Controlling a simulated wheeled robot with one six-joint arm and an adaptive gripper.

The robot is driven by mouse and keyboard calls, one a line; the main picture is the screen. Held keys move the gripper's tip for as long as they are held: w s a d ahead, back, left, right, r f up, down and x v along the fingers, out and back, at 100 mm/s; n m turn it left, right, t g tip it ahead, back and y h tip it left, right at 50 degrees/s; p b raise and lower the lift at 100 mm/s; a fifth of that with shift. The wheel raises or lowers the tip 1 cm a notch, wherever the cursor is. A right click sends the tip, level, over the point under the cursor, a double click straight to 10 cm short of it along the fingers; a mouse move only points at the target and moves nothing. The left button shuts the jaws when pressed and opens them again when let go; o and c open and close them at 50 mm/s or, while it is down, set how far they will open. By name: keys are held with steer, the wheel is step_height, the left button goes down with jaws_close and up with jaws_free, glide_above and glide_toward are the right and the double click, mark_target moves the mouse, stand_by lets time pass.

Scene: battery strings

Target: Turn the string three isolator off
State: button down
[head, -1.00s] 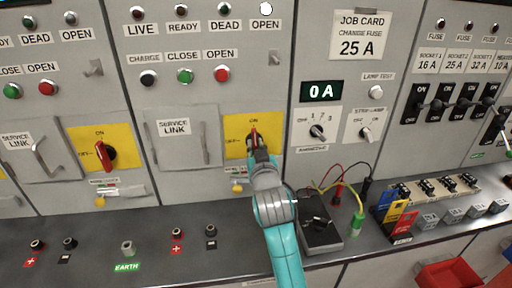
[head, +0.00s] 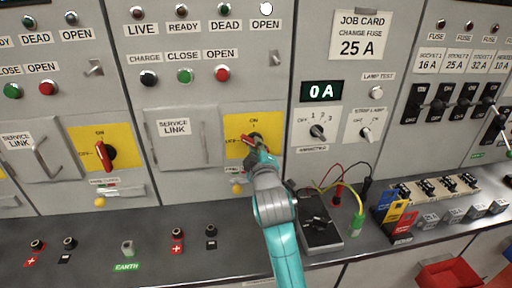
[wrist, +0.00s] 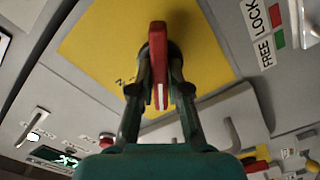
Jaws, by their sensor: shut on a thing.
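The isolator I am at has a red handle (head: 246,139) on a yellow plate (head: 233,123) marked ON at the top and OFF at the left. Its string number cannot be read here. My gripper (head: 256,147) is shut on this handle, which slants up and left, close to the OFF side. In the wrist view the red handle (wrist: 158,60) stands between both fingers of my gripper (wrist: 160,88), and the yellow plate (wrist: 95,50) is behind it. My gripper hides part of the dial.
Another isolator with a red handle (head: 104,157) pointing up stands on the left panel. A service link door (head: 181,137) is left of my gripper. A black meter box (head: 321,232) with leads lies on the bench at right. A display (head: 322,91) reads 0 A.

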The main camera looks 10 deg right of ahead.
steer(key=n, duration=0.7)
stand_by(0.6)
steer(key=c, duration=1.1)
jaws_free()
steer(key=shift+c, duration=0.2)
steer(key=s, duration=1.2)
steer(key=shift+f, duration=0.15)
